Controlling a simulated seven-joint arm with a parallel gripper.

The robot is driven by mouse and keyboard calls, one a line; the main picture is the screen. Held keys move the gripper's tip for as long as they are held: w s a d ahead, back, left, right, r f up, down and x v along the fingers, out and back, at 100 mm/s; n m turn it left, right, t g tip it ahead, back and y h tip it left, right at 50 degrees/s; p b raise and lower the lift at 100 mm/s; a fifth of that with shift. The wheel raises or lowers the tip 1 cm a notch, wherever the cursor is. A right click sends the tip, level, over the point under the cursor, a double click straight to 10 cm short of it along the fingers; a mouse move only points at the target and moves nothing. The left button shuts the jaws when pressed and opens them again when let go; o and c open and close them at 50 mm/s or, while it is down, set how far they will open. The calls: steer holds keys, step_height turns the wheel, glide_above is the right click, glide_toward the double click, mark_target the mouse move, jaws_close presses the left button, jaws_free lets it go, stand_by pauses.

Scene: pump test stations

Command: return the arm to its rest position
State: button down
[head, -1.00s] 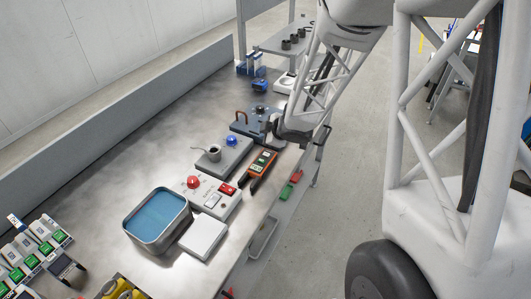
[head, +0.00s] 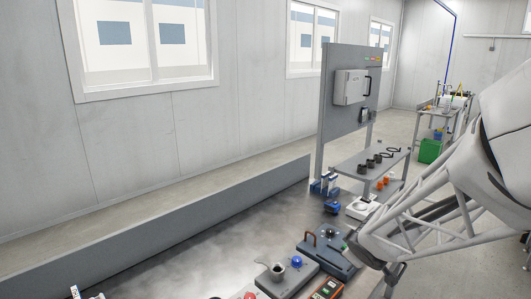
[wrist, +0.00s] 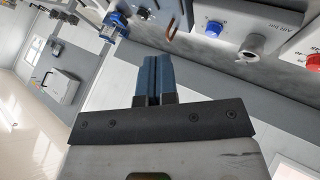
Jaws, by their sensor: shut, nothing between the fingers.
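My arm (head: 430,215) reaches in from the right of the head view, its end above the bench's right edge, beside the blue-grey fixture (head: 328,250) with the curved brown handle. My gripper (wrist: 153,68) shows in the wrist view, its two blue fingers shut together and empty. Nothing touches the fingertips in that view. In the head view the fingers cannot be made out.
The bench (head: 200,255) carries a grey block with a blue knob (head: 296,262) and a small metal cup (head: 276,271). An orange-framed handheld device (head: 327,289) lies nearby. A shelf (head: 372,165) and upright panel (head: 350,100) stand behind.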

steer(key=s+a+r+m+g, duration=0.2)
steer(key=s+r+m, duration=0.1)
steer(key=s, duration=0.6)
steer(key=s+a+r+m+g, duration=0.2)
steer(key=s+r+m, duration=0.1)
steer(key=s, duration=0.6)
steer(key=s+a+r+m+g, duration=0.2)
steer(key=s+r+m, duration=0.1)
steer(key=s, duration=0.6)
steer(key=shift+s+r+y, duration=0.4)
steer(key=shift+r, duration=0.4)
